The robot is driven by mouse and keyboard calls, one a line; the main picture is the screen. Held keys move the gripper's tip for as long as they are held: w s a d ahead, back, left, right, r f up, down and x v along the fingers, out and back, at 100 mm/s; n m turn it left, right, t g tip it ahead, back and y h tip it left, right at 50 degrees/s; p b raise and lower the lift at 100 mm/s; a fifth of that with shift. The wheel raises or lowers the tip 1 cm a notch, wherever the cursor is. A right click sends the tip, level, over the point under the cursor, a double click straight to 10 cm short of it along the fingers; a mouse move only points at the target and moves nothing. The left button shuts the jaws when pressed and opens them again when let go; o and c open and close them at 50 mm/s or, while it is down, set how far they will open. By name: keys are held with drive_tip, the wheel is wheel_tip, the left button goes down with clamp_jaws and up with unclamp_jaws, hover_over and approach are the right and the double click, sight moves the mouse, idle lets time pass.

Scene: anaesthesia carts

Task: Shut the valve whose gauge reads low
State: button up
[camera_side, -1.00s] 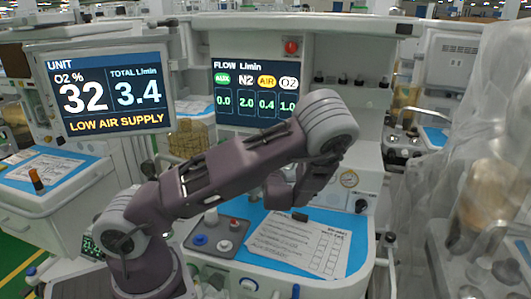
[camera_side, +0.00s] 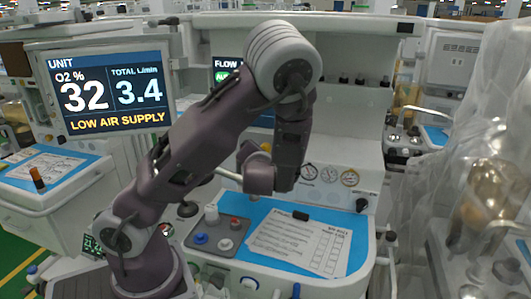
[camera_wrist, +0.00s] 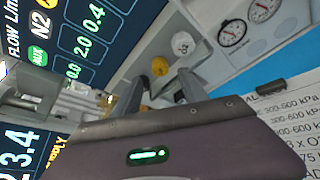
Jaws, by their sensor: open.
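Three round gauges sit in a row on the cart's front panel in the side view: a left one (camera_side: 308,172), a middle one (camera_side: 329,174) and a right one (camera_side: 350,177). Their needles are too small to read there. Two white-faced gauges (camera_wrist: 232,31) show in the wrist view. A yellow knob (camera_wrist: 160,66) and a white knob (camera_wrist: 182,43) stand on the panel below the flow screen. My gripper (camera_wrist: 160,84) has its two dark fingers apart, empty, just short of the yellow knob. In the side view my arm hides the knobs, and the fingertips are unclear.
The unit monitor (camera_side: 103,90) reads LOW AIR SUPPLY. The flow screen (camera_wrist: 90,40) is close to my fingers. A blue work surface (camera_side: 237,206) holds a printed sheet (camera_side: 300,243) and a small control box (camera_side: 213,232). A plastic-draped cart stands at the right.

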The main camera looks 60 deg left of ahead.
sight(266, 148)
drive_tip(key=x, duration=0.6)
clamp_jaws()
